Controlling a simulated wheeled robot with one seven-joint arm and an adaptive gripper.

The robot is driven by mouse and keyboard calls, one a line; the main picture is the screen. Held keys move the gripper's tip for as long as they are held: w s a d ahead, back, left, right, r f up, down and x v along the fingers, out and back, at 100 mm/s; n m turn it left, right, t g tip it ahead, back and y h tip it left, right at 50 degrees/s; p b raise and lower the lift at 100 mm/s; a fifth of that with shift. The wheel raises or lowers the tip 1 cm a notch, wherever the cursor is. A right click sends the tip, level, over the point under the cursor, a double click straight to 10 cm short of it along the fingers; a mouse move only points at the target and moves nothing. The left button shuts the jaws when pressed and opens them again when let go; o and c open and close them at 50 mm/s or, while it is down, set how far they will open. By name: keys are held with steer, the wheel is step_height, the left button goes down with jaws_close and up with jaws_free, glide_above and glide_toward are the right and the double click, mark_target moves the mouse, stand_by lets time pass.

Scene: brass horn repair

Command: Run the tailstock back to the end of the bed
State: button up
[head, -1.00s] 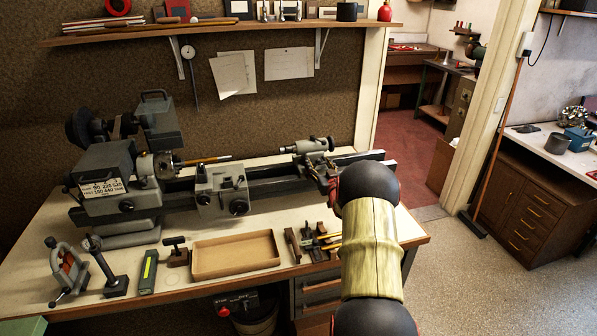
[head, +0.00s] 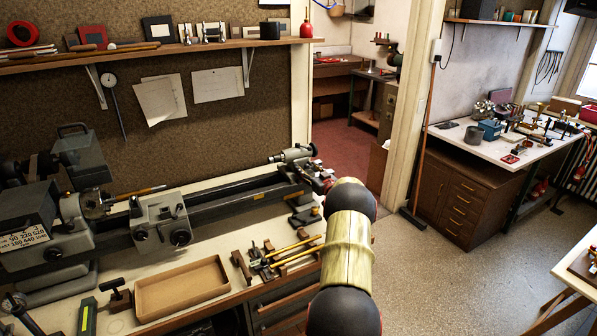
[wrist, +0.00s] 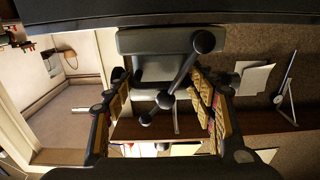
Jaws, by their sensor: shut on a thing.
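The grey tailstock (head: 292,155) sits near the right end of the dark lathe bed (head: 232,204) in the head view. My gripper (head: 319,174) reaches it from the right, with my forearm in front of part of the bed's end. A dark handle with ball ends (wrist: 180,80) shows between the fingers. The exact contact is partly hidden.
The carriage (head: 160,222) stands well left of the tailstock, towards the headstock (head: 65,225). A shallow brown tray (head: 185,287) and small tools (head: 275,258) lie in front of the bed. A shelf (head: 150,53) runs above. Open floor (head: 440,280) lies to the right.

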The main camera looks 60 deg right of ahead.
steer(key=shift+s+d+f, duration=0.15)
steer(key=shift+s+d, duration=0.1)
steer(key=shift+d, duration=0.05)
steer(key=o, duration=1.4)
steer(key=shift+f, duration=0.1)
steer(key=shift+v, duration=5.95)
steer(key=shift+d, duration=0.1)
